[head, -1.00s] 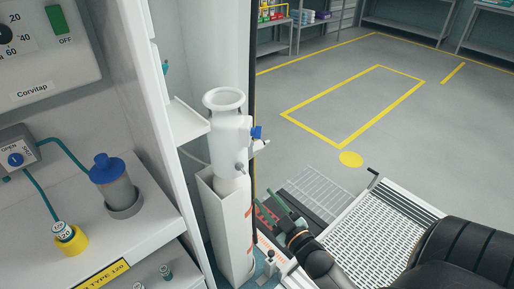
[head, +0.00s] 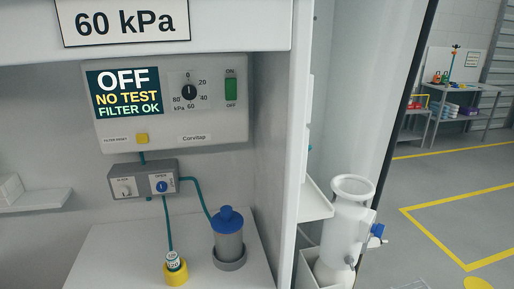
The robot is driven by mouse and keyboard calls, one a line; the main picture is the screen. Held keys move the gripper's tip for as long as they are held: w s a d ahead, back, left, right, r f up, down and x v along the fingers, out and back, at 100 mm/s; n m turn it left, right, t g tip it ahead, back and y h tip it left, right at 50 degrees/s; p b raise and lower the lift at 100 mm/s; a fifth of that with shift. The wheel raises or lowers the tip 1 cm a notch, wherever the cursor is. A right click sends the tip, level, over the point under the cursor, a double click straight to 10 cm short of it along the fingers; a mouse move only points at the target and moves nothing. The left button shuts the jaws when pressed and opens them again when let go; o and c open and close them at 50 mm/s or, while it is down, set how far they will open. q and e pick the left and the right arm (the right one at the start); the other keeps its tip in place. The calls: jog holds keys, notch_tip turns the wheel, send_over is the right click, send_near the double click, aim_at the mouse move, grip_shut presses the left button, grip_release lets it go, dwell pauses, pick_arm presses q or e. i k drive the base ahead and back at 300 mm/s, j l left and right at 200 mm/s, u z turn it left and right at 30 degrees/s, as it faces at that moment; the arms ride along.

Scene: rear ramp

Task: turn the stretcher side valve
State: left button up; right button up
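A grey valve box (head: 143,180) is on the wall below the suction unit in the head view. It carries a pale knob (head: 125,189) on the left and a blue knob (head: 162,186) on the right under the word OPEN. The left label is too small to read surely. I cannot tell which knob is the stretcher side valve. Teal tubes run from the box up to the unit, down to a small vial in a yellow holder (head: 176,272), and across to a blue-capped canister (head: 229,237). Neither of my grippers is in view.
The suction unit (head: 172,104) reads OFF, NO TEST, FILTER OK; a sign above says 60 kPa (head: 125,20). A white cabinet edge (head: 290,150) separates the niche from a white container (head: 345,225). Open floor (head: 455,185) lies at the right.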

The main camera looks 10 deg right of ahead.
aim_at(349, 259)
jog(key=l+u, duration=0.55)
jog(key=u, duration=0.2)
jog(key=l+u, duration=0.15)
jog(key=l, duration=0.3)
jog(key=k+l+u, duration=0.1)
jog(key=l, duration=0.35)
jog(key=k+l, duration=0.1)
jog(key=l, duration=0.35)
jog(key=k+l, duration=0.1)
jog(key=l, duration=0.35)
jog(key=k+l+u, duration=0.1)
jog(key=l, duration=0.35)
jog(key=k+l, duration=0.1)
jog(key=l, duration=0.35)
jog(key=k+l, duration=0.1)
jog(key=l, duration=0.35)
jog(key=k+j+z, duration=0.1)
jog(key=j+z, duration=0.2)
